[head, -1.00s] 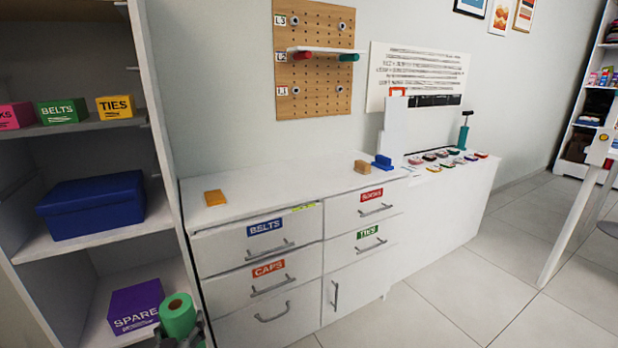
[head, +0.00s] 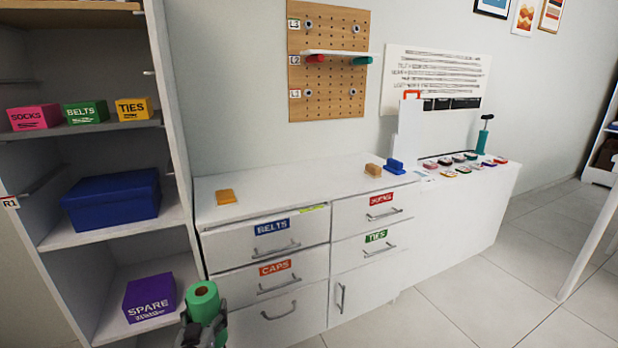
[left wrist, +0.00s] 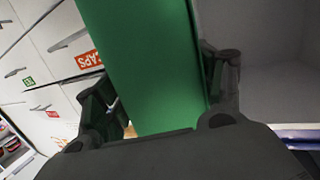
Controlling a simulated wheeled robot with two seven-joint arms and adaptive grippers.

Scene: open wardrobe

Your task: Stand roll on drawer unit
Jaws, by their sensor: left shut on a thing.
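The white drawer unit (head: 290,185) stands to the right of and behind the roll. Its top is higher in the picture than the roll. The roll is in front of the unit's left edge, apart from the top. My right gripper is not in view.
An orange block (head: 226,197) lies at the top's left end. A tan block (head: 373,170) and a blue object (head: 395,166) stand at its right end. The top between them is clear. An open shelf with a purple SPARE box (head: 149,298) stands left.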

